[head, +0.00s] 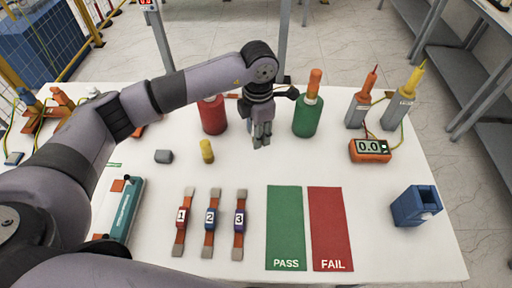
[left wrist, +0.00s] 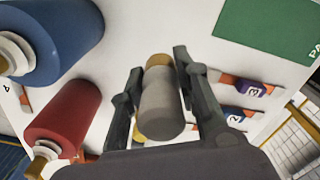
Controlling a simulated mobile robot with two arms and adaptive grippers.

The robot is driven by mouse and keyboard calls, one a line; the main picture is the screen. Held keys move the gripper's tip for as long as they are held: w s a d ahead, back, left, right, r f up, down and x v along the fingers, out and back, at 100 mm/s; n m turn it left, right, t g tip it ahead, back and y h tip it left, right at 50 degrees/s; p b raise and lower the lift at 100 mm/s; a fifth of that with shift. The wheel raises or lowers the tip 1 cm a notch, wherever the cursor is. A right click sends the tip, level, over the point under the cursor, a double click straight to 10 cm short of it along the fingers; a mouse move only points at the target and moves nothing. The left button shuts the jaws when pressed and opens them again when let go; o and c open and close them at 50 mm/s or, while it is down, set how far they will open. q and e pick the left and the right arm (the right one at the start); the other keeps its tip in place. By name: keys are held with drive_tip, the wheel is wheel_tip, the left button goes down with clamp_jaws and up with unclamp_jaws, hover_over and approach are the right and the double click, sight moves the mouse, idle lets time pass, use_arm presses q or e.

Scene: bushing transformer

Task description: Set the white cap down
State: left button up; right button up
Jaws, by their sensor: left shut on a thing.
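My left gripper (head: 262,141) is above the white table, between the red and green bushings in the head view. In the left wrist view its two fingers (left wrist: 160,85) stand either side of a pale grey cylinder with a tan end, which I take as the white cap (left wrist: 160,108). It is held between the fingers. In the head view it is small and mostly hidden by the fingers. I cannot tell whether it touches the table. My right gripper is not in view.
A red bushing (head: 212,115) and a green bushing (head: 305,117) stand nearby. A yellow piece (head: 207,151) and a grey block (head: 164,156) lie left. Numbered straps (head: 211,222), the PASS mat (head: 286,225) and FAIL mat (head: 330,225) lie in front. Table between mats and gripper is clear.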

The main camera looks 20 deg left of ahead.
use_arm(q)
drive_tip(key=p, duration=0.1)
hover_over(258, 161)
wheel_tip(258, 161, down, 6)
drive_tip(key=shift+r, duration=0.25)
wheel_tip(258, 161, down, 3)
drive_tip(key=shift+f+p, duration=0.15)
drive_tip(key=shift+p, duration=0.5)
drive_tip(key=shift+f, duration=0.55)
drive_tip(key=shift+f, duration=0.1)
drive_tip(key=shift+f, duration=0.1)
drive_tip(key=o, duration=1.2)
drive_tip(key=shift+c, duration=0.2)
